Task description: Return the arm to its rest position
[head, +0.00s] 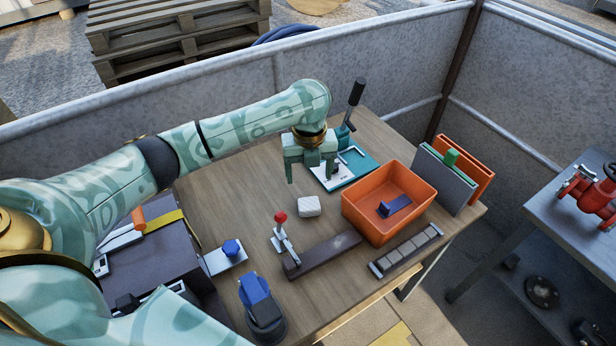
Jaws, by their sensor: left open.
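My left arm comes in from the left and reaches over the wooden table (262,190). My left gripper (308,172) points down above the table, open, with nothing seen between its fingers. It is above and behind a small white block (308,206), apart from it. Just right of the gripper is a teal-and-white plate device (345,170) with a black-handled lever (354,98). My right gripper does not show.
An orange bin (362,216) holding a blue piece (396,205) stands on the right of the table. A red-knobbed lever (281,226) is at the front. A dark box (150,262) is left. A red valve (590,192) sits on a grey bench. Grey walls enclose the back.

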